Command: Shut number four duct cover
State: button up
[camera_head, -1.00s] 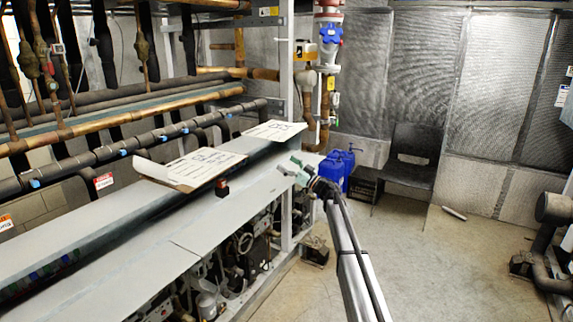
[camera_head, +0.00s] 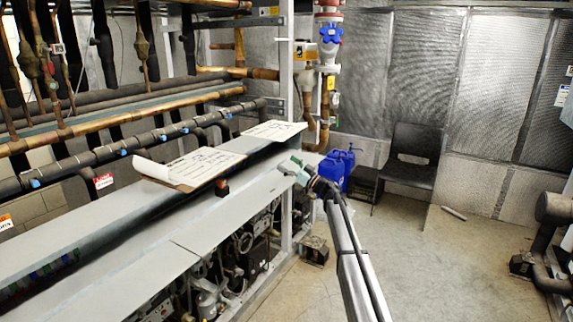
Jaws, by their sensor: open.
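A long grey duct (camera_head: 110,287) runs from the lower left toward the middle, with flat metal covers along it. A dark open slot (camera_head: 125,222) runs lengthwise, with coloured wires inside at the left end. I see no readable numbers, so I cannot tell which cover is number four. A seam (camera_head: 190,250) divides the near covers. My gripper (camera_head: 293,167) is open and small in view, at the far right end of the duct. Its fingers point left, over or beside the last cover; I cannot tell whether they touch it.
Papers or card sheets (camera_head: 190,168) lie across the duct, with another sheet (camera_head: 272,131) farther along. A grey upright post (camera_head: 287,75) stands behind the far end. Blue containers (camera_head: 340,168) and a black chair (camera_head: 412,157) stand beyond my gripper. The floor (camera_head: 440,260) at right is mostly clear.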

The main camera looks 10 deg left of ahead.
jog(key=v, duration=1.2)
